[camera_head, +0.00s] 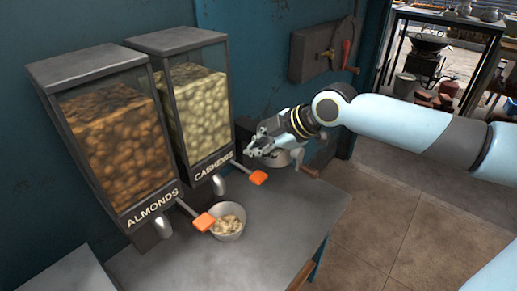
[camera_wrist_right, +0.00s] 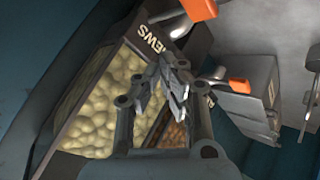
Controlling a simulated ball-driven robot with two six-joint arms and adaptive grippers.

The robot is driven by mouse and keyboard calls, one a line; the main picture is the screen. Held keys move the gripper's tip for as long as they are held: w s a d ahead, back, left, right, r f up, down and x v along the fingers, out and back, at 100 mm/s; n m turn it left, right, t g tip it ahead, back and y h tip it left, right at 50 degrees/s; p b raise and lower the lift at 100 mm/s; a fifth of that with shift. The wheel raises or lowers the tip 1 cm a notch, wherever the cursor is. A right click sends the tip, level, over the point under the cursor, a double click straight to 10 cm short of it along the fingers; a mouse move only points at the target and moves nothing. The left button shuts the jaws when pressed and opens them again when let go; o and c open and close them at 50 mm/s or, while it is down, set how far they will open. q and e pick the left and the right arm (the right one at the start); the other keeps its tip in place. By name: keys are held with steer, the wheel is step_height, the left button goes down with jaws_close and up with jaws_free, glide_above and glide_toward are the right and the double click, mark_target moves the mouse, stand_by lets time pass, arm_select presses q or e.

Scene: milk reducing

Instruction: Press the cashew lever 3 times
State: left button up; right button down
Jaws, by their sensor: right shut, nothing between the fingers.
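The cashew dispenser (camera_head: 201,110) has a clear front full of pale nuts and a CASHEWS label. Its lever (camera_head: 258,177) ends in an orange tip at the lower right. In the right wrist view the cashew lever's orange tip (camera_wrist_right: 199,9) is at the top edge, beside the partly visible label. My right gripper (camera_head: 258,148) is shut and empty, above the lever tip and right of the dispenser, apart from the lever in the picture. Its fingers (camera_wrist_right: 175,85) show in front of the dispenser in the wrist view. My left gripper is not in view.
The almond dispenser (camera_head: 116,145) stands to the left, with its own orange lever tip (camera_head: 204,222). A small bowl of pale nuts (camera_head: 229,236) sits on the grey counter (camera_head: 285,225). A crank-handled metal device (camera_head: 311,170) is partly hidden behind my gripper. The counter's front right is clear.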

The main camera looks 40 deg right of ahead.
mark_target(254, 176)
step_height(254, 176, up, 4)
steer(key=shift+f, duration=0.1)
stand_by(0.4)
step_height(254, 176, down, 9)
steer(key=b, duration=0.7)
steer(key=shift+b, duration=0.3)
stand_by(0.9)
steer(key=shift+f, duration=0.35)
steer(key=shift+f+b, duration=1.35)
stand_by(1.0)
steer(key=shift+r, duration=0.1)
steer(key=shift+r+p, duration=1.55)
steer(key=shift+r, duration=0.15)
